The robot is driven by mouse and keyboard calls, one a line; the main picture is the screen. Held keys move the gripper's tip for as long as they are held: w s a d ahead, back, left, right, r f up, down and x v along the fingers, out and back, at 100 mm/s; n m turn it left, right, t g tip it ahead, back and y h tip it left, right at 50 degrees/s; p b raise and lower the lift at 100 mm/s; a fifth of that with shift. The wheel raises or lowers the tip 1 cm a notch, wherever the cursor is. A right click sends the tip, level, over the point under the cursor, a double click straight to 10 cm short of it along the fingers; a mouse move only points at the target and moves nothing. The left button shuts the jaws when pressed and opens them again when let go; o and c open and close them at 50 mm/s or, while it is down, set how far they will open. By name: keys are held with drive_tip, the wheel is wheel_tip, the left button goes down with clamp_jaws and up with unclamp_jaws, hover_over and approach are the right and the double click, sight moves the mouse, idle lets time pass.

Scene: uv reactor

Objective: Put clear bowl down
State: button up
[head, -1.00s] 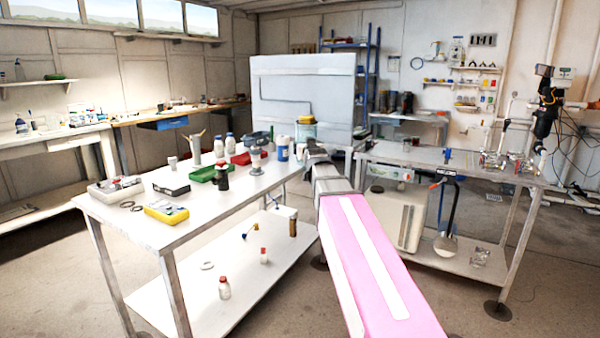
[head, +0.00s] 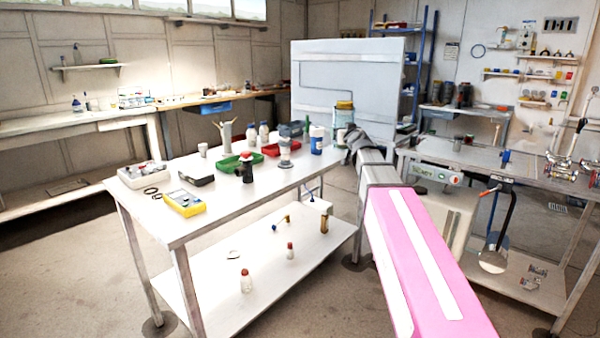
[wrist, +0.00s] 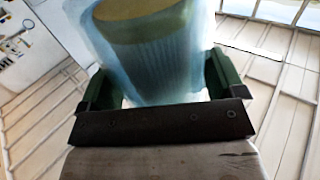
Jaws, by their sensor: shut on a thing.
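The clear bowl (head: 343,117) looks like a tall, translucent, bluish vessel with a yellow top. In the wrist view the clear bowl (wrist: 150,65) fills the space between the two dark green fingers. My gripper (head: 350,138) is shut on it at the end of my outstretched pink arm. The vessel is upright in the head view, near the far right corner of the white table (head: 150,200). I cannot tell whether it is over the tabletop or just beyond it. Its base is hidden.
A yellow meter (head: 184,203) lies at the near left. The table's front right is bare. A second bench (head: 470,160) stands to the right.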

drive_tip(key=a+r+n+g+y, duration=0.3)
drive_tip(key=a+r+n+y, duration=0.15)
drive_tip(key=a, duration=0.35)
drive_tip(key=a+r+n+g+y, duration=0.4)
drive_tip(key=a+y, duration=0.2)
drive_tip(key=a, duration=0.3)
drive_tip(key=shift+m, duration=0.25)
drive_tip(key=f, duration=1.7)
drive_tip(key=shift+w+d+f, duration=0.2)
drive_tip(key=shift+f, duration=0.15)
drive_tip(key=o, duration=1)
drive_tip(key=shift+f, duration=0.1)
drive_tip(key=shift+s+d, duration=0.1)
drive_tip(key=shift+s, duration=0.05)
drive_tip(key=v, duration=1.1)
drive_tip(key=shift+s+d, duration=0.25)
drive_tip(key=shift+s, duration=0.1)
